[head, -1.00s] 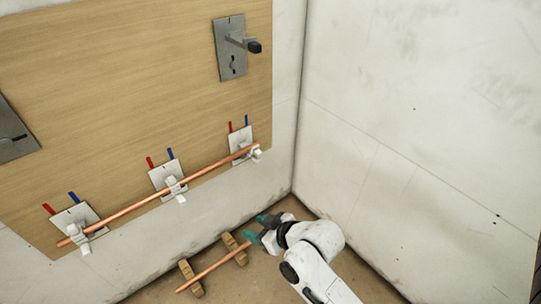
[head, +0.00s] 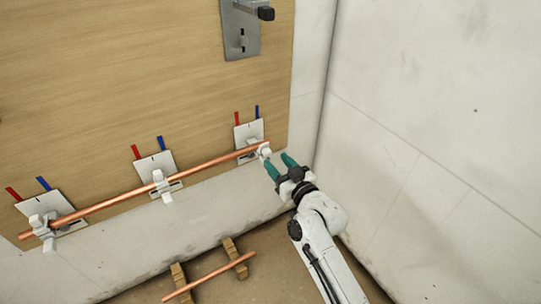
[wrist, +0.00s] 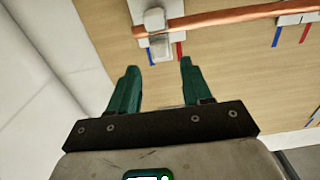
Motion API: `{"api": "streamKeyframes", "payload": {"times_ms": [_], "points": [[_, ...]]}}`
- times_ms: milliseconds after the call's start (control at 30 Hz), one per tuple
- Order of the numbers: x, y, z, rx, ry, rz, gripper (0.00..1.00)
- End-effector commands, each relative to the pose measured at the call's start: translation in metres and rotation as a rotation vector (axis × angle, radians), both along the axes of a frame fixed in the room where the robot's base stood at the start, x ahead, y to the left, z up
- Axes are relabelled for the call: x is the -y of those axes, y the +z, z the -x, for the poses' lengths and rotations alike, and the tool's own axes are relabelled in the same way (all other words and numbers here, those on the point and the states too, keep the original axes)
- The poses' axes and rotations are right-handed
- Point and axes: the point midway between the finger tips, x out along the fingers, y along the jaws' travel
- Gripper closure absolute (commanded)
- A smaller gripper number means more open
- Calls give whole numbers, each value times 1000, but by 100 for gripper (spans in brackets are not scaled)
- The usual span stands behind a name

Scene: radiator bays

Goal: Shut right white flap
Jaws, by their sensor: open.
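The right white flap (head: 265,152) is a small white block on the right clip plate (head: 249,132), at the right end of the copper pipe (head: 110,200). It sticks out at the pipe's lower side and does not appear to lie across it. In the wrist view the flap (wrist: 154,18) is on one side of the pipe (wrist: 230,18), with a second white block (wrist: 160,48) on the other. My gripper (head: 278,160) is open and empty, just right of and below the flap. Its green fingers also show in the wrist view (wrist: 159,66), apart from the clip.
Two similar clips with white flaps, the middle (head: 162,185) and the left (head: 43,228), sit along the pipe. A grey lever plate (head: 240,30) is above. A short copper rod (head: 208,277) rests on wooden blocks on the floor. A white wall (head: 430,130) stands close at right.

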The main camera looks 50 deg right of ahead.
Motion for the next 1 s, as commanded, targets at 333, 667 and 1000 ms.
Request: {"api": "streamKeyframes", "payload": {"times_ms": [333, 667, 1000], "points": [[13, -1, -44, 0, 0, 0, 51], [14, 0, -49, -1, 0, 0, 51], [14, 0, -49, -1, 0, 0, 78]]}}
